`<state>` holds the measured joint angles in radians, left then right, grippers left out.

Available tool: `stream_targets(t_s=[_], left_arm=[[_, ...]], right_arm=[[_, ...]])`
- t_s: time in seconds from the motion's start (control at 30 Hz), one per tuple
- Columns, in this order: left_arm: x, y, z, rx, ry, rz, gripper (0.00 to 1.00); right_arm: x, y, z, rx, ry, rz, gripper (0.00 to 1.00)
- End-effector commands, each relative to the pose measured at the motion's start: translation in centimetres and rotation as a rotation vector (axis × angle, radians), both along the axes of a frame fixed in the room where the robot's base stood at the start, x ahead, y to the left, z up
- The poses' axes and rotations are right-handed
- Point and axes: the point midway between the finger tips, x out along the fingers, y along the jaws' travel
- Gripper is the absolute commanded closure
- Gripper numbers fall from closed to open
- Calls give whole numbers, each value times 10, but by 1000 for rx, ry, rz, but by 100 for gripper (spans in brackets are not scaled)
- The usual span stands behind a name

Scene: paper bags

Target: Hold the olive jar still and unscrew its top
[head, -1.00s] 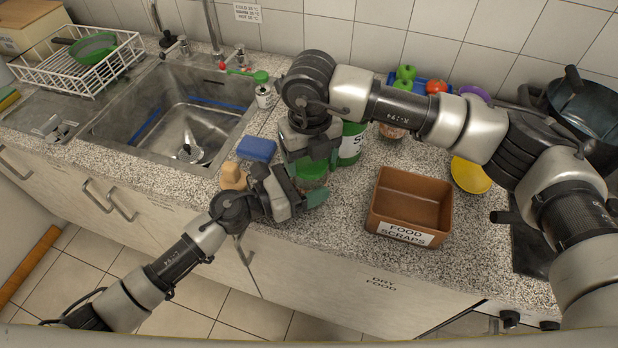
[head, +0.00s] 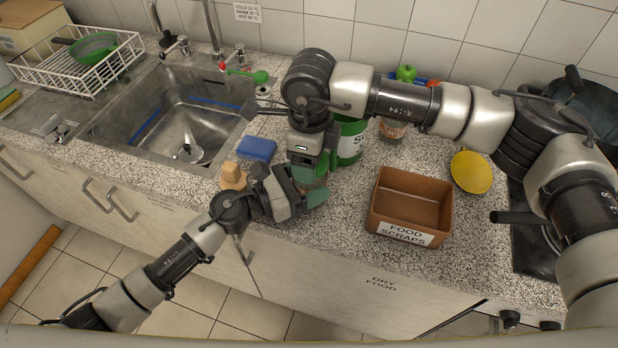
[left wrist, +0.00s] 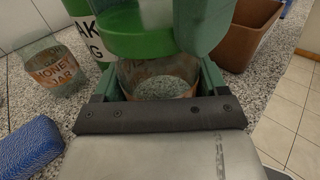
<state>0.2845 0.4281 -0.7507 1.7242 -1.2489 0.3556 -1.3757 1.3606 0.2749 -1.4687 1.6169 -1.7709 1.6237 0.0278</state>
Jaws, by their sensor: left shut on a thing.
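The olive jar (head: 313,182) is a small clear jar with an orange-brown label, standing upright near the counter's front edge. My left gripper (head: 307,193) is shut around its body from the front left. In the left wrist view the jar's glass (left wrist: 158,76) shows between the left fingers. The green top (left wrist: 138,42) shows above the glass there; I cannot tell whether it still touches the jar. My right gripper (head: 312,168) points down over the jar.
A green canister (head: 350,143) stands close behind the jar. A blue sponge (head: 257,149) and a tan wooden item (head: 232,176) lie left. The brown food scraps bin (head: 385,228) is right. A honey jar (left wrist: 57,70) shows in the left wrist view.

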Motion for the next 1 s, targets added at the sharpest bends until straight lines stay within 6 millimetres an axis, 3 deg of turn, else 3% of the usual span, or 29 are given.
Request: stream_targets(t_s=[1.0], left_arm=[[0, 0, 0, 0, 1, 0, 65]], right_arm=[[0, 0, 33, 0, -2, -1, 58]])
